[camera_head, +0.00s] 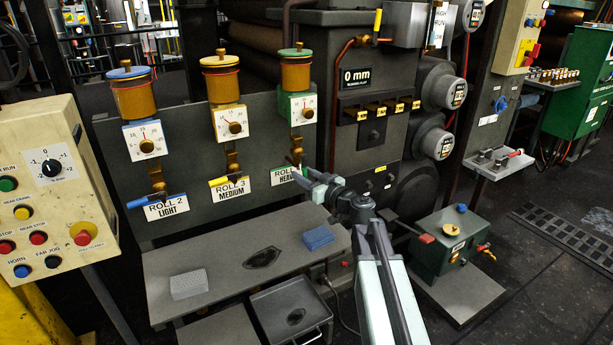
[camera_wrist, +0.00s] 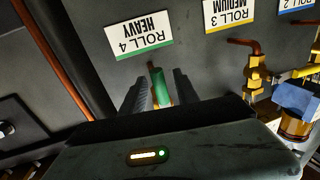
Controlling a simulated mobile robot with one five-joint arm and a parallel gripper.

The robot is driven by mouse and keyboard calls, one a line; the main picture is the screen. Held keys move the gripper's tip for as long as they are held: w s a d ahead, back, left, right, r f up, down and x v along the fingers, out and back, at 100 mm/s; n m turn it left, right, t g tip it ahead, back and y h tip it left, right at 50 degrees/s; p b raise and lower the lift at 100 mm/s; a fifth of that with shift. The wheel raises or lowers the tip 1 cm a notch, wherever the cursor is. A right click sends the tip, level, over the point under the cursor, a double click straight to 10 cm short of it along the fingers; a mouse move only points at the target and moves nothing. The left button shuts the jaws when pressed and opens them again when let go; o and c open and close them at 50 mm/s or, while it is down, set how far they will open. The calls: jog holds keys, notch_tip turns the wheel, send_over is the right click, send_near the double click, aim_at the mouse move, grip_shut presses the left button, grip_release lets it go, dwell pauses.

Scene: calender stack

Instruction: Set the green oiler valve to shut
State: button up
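The green-lidded oiler (camera_head: 295,72) hangs at the right of three oilers on the grey panel, with a white dial below it. Its brass valve (camera_head: 296,150) sits above the ROLL 4 HEAVY label (camera_head: 281,176), which my gripper partly covers. My gripper (camera_head: 308,179) is in front of this valve. In the wrist view the green valve handle (camera_wrist: 160,86) lies between my two dark fingers (camera_wrist: 160,92), with narrow gaps at its sides. The fingers look open around it; contact cannot be made out. In the head view the handle is mostly hidden.
The yellow valve lever (camera_head: 219,181) and the blue valve lever (camera_head: 139,202) are to the left, both turned sideways. A copper pipe (camera_head: 333,120) runs right of the green oiler.

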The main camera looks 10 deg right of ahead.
jog(key=c, duration=0.8)
grip_shut()
jog(key=shift+d, duration=0.1)
dwell(0.4)
